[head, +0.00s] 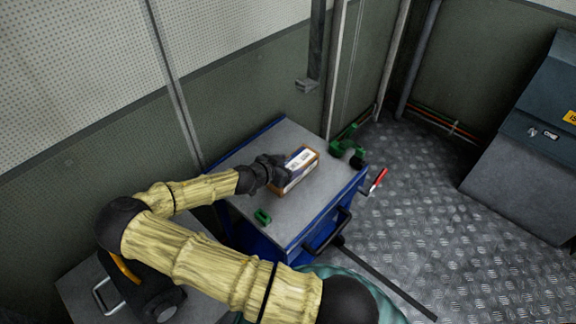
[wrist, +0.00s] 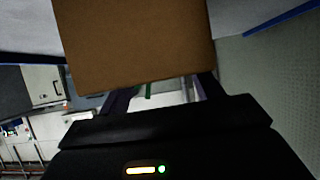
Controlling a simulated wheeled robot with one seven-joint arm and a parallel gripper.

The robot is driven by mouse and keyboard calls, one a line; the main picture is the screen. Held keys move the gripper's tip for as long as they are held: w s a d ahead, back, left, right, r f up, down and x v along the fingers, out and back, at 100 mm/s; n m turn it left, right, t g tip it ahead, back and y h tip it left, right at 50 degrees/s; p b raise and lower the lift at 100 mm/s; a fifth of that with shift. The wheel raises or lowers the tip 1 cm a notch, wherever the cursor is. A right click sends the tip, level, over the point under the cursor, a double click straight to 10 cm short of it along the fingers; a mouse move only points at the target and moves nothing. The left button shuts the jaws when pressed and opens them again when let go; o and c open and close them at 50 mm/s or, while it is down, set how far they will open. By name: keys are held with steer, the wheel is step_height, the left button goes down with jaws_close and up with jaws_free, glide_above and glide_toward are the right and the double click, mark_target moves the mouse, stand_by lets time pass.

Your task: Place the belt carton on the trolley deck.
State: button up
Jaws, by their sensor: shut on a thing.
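The belt carton (head: 299,167), a brown box with a white and blue label on top, is over the middle of the trolley's grey deck (head: 298,217). My gripper (head: 277,171) is shut on its left end. In the wrist view, the carton's plain brown side (wrist: 135,42) fills the upper middle, in front of the dark fingers (wrist: 163,93). I cannot tell whether the carton's underside touches the deck or is slightly above it. The deck has blue edges, and part of its near left side is hidden by my arm.
A small green part (head: 262,216) lies on the deck nearer me. A larger green object (head: 347,149) is by the trolley's right corner, and a red-handled item (head: 378,179) is beyond the right edge. A wall panel (head: 255,105) stands close behind; patterned metal floor (head: 420,210) is open to the right.

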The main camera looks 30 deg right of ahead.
steer(key=o, duration=1.2)
steer(key=p+v, duration=0.1)
steer(key=v, duration=1.1)
steer(key=s+f+g+y, duration=0.1)
steer(key=s+d+f+g, duration=0.1)
steer(key=s, duration=0.1)
steer(key=s+f+n+g+y, duration=0.1)
steer(key=s, duration=0.1)
steer(key=shift+s+d+f+y, duration=0.15)
steer(key=shift+d+f+y, duration=0.1)
steer(key=shift+f+y, duration=0.1)
steer(key=s+a+n+g+y, duration=0.1)
steer(key=s+y, duration=0.1)
steer(key=s+a+n+y, duration=0.1)
steer(key=s+n+y, duration=0.1)
steer(key=shift+s+a+g, duration=0.1)
steer(key=shift+a+g, duration=0.15)
steer(key=shift+g, duration=0.15)
steer(key=s+a+r+n+t+y, duration=0.1)
steer(key=r+n, duration=0.2)
steer(key=r, duration=0.2)
steer(key=s+a+r+n+t+y, duration=0.1)
steer(key=s+r+n+y, duration=0.1)
steer(key=r, duration=0.3)
steer(key=s+a+r+n+t+y, duration=0.1)
steer(key=a+r+n, duration=0.1)
steer(key=r+n, duration=0.3)
steer(key=shift+s+a+y, duration=0.1)
steer(key=shift+s+y, duration=0.2)
steer(key=shift+y, duration=0.05)
